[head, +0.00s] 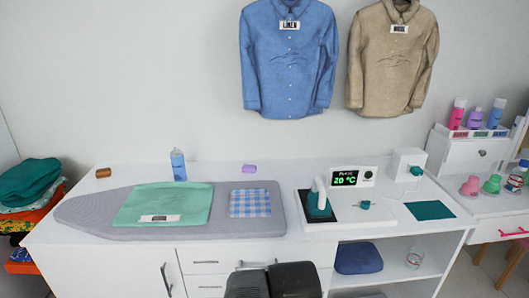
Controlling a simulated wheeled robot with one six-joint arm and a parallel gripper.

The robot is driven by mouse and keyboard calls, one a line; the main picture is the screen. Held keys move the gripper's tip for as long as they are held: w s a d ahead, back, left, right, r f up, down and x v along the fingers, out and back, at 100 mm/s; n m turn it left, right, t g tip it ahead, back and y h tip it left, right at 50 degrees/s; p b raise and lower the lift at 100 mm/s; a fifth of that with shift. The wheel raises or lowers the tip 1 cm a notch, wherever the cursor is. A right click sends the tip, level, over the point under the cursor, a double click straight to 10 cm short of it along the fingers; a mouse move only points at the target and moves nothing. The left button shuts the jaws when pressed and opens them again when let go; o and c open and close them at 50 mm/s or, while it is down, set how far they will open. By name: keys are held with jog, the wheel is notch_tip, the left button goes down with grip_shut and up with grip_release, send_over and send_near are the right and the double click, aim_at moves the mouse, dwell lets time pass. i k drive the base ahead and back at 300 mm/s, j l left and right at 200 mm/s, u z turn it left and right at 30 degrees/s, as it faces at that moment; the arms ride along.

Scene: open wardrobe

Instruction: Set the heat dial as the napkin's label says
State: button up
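A light green folded cloth (190,201) lies flat on the grey ironing board, and a white label (159,218) with small dark print lies on it; the print is too small to read. A blue checked cloth (250,203) lies to its right, with no label visible. I cannot tell which one is the napkin. A small teal knob (364,204), likely the heat dial, sits on the white iron station. A display (345,178) behind it reads 20 °C in green. A dark two-part shape at the bottom edge, likely my gripper (273,282), is in front of the cabinet, away from the dial.
A teal and white iron (319,206) stands left of the knob. A blue shirt (289,65) labelled LINEN and a tan shirt (392,60) hang on the wall. A dark teal cloth (430,210) lies to the right.

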aim_at(365, 204)
jog(key=i+l+z, duration=0.1)
jog(key=i, duration=0.4)
jog(key=i+l, duration=0.1)
jog(key=i, duration=0.45)
jog(key=l+z, duration=0.05)
